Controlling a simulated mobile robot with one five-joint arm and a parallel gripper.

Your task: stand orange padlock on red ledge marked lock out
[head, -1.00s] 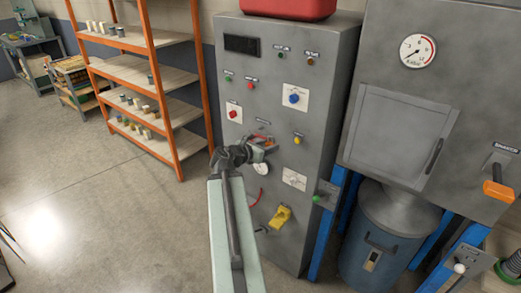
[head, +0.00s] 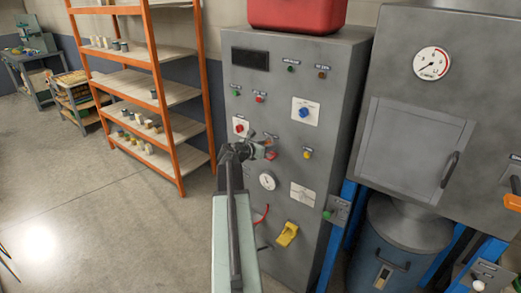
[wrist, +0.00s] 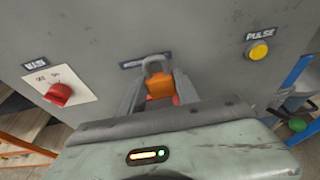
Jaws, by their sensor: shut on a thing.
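The orange padlock (wrist: 160,87) is between the two fingers of my gripper in the wrist view, upright with its grey shackle on top. My gripper (head: 265,148) is shut on it, close in front of the grey cabinet face. A red piece, apparently the red ledge (head: 271,156), shows just below the fingertips in the head view. In the wrist view a bit of red shows beside and under the padlock. A dark label (wrist: 132,65) is on the panel behind; I cannot read it. Whether the padlock touches the ledge is hidden.
A red selector knob (wrist: 59,94) is left of my gripper and a yellow PULSE button (wrist: 259,51) is right.

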